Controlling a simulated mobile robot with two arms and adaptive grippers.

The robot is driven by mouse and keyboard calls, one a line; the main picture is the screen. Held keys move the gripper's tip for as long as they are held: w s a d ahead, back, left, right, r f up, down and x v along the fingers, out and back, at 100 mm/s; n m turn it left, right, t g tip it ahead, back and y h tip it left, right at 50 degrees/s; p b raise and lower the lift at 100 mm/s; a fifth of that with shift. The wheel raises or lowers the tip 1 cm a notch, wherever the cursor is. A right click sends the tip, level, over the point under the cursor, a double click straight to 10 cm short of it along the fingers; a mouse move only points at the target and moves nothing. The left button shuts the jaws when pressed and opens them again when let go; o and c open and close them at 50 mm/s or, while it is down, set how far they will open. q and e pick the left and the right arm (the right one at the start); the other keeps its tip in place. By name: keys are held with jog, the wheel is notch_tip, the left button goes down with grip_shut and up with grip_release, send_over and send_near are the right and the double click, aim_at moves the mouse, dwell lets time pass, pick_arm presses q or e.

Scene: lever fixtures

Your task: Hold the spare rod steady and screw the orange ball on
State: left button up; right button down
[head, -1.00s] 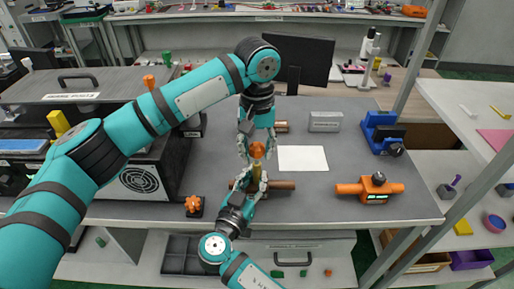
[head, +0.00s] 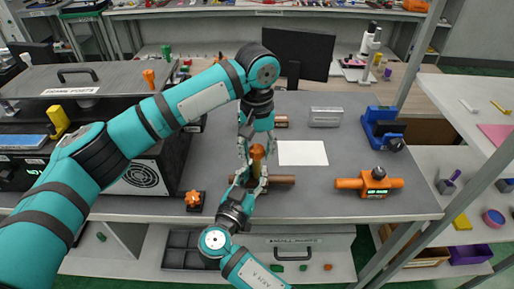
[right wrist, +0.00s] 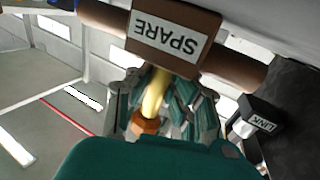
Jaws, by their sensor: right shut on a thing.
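The spare fixture shows in the head view as a brown horizontal bar (head: 283,181) near the table's front. In the right wrist view its brown block (right wrist: 175,35) reads SPARE upside down. A yellow rod (right wrist: 154,92) stands out from that block. The orange ball (head: 257,151) is at the rod's end; it also shows in the right wrist view (right wrist: 147,125). My right gripper (head: 254,178) is shut on the rod, below the ball. My left gripper (head: 256,146) points down from above, fingers either side of the ball; finger contact is unclear.
A white sheet (head: 302,153) lies right of the fixture. An orange device (head: 371,184) and a blue fixture (head: 383,129) stand further right. An orange star knob (head: 194,200) is at left, near a black machine (head: 143,178). The table between is clear.

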aim_at(257, 148)
pick_arm(q)
jog(key=o, duration=0.4)
notch_tip(257, 148, up, 12)
dwell(0.5)
dwell(0.4)
